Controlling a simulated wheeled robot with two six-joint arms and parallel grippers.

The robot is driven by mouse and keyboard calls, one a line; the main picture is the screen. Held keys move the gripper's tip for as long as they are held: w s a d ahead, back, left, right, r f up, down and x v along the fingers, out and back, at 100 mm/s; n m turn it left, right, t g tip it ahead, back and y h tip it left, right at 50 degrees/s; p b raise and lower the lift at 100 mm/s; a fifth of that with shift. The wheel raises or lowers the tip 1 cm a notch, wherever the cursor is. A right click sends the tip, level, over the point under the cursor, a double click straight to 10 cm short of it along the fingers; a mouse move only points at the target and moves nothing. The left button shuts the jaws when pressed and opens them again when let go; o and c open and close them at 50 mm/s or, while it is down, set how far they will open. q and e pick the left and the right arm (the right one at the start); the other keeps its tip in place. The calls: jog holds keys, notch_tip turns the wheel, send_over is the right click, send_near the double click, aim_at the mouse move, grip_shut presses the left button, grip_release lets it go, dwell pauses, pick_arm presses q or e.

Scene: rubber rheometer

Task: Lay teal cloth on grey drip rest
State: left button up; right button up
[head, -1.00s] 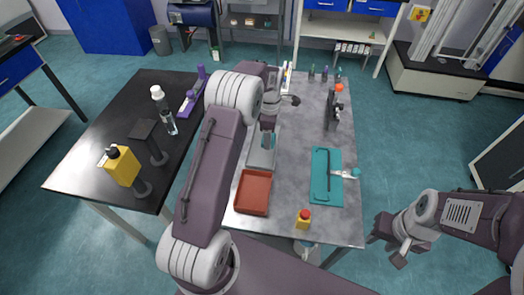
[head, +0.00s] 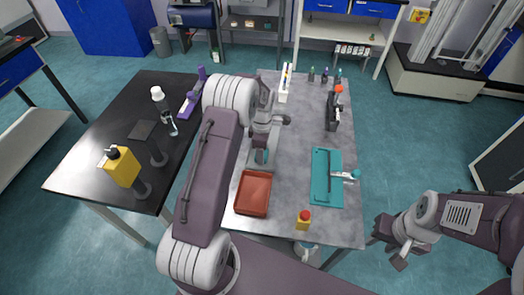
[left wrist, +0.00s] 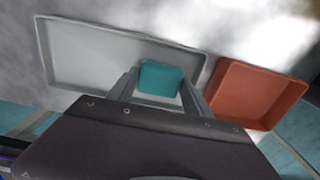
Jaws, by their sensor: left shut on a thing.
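The teal cloth (left wrist: 161,78) is a small folded piece between the fingers of my left gripper (left wrist: 158,92) in the left wrist view. The gripper is shut on it. In the head view the cloth (head: 262,156) hangs below the left gripper, over the shallow grey drip rest (head: 253,165). The rest's pale rim and floor (left wrist: 85,55) show in the left wrist view. I cannot tell whether the cloth touches the rest. My arm and gripper hide part of the rest. My right gripper (head: 389,252) is empty, off the table's right side, with its fingers apart.
A red-brown tray (head: 253,193) sits just in front of the rest. A teal mat (head: 322,190) with a tool lies to the right. A dark stand (head: 332,112) is further back.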

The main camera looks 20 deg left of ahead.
pick_arm(q)
jog(key=o, duration=1)
jog(key=shift+o, duration=0.2)
notch_tip(320, 180, up, 12)
jog(key=s+d+f+m, duration=0.1)
jog(key=s+d+m, duration=0.2)
jog(key=s+m, duration=0.7)
jog(key=s+d+f+m+t, duration=0.1)
jog(key=s+d+m, duration=0.3)
jog(key=s+m, duration=0.6)
jog(key=shift+s+f+m+p, duration=0.3)
jog(key=shift+s+f+p, duration=0.05)
jog(key=shift+s+p, duration=0.1)
jog(key=shift+d, duration=0.1)
